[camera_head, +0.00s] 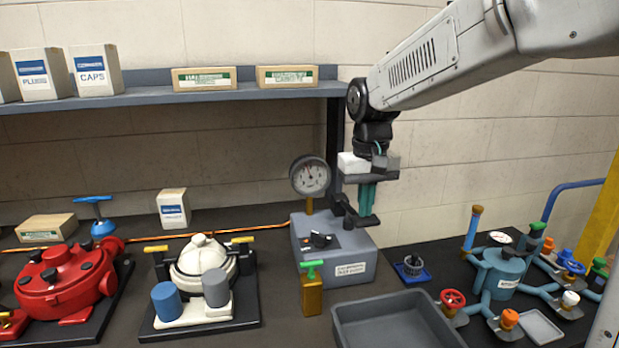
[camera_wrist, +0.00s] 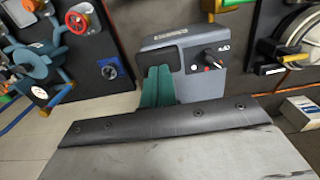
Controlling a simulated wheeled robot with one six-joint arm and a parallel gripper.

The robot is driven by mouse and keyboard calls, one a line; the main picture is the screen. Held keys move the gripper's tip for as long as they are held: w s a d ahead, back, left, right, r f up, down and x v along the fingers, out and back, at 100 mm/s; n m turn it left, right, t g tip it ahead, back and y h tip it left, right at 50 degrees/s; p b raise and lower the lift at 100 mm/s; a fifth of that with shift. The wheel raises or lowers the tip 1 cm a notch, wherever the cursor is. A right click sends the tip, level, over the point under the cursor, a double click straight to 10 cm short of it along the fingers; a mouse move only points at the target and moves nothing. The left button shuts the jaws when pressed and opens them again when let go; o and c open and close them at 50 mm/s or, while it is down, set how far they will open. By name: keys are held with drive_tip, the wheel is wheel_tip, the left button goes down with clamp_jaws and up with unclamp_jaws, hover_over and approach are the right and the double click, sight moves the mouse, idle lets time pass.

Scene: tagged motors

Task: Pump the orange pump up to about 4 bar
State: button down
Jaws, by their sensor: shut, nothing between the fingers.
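A grey box-shaped unit (camera_head: 335,250) stands on the bench, with a black knob (camera_head: 320,240) and a label too small to read. No plainly orange pump body shows. A black lever (camera_head: 343,207) with a flat end sits at the unit's right. My gripper (camera_head: 366,212) is shut and empty, pointing down with its teal fingertips at the lever's flat end; contact is unclear. In the wrist view the shut fingers (camera_wrist: 157,92) overlap the grey unit (camera_wrist: 190,65).
An ochre block with a green T-handle (camera_head: 312,293) stands in front of the unit. A grey tray (camera_head: 395,318) lies front right. A white-domed device (camera_head: 203,262) and a red device (camera_head: 65,285) stand left. Teal pipework (camera_head: 500,275) stands right. A shelf (camera_head: 150,95) hangs behind.

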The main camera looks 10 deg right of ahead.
drive_tip(key=shift+f, duration=1.25)
drive_tip(key=shift+r, duration=2.45)
drive_tip(key=shift+f, duration=2.45)
drive_tip(key=shift+r, duration=2.45)
drive_tip(key=shift+f, duration=0.2)
drive_tip(key=shift+r, duration=0.15)
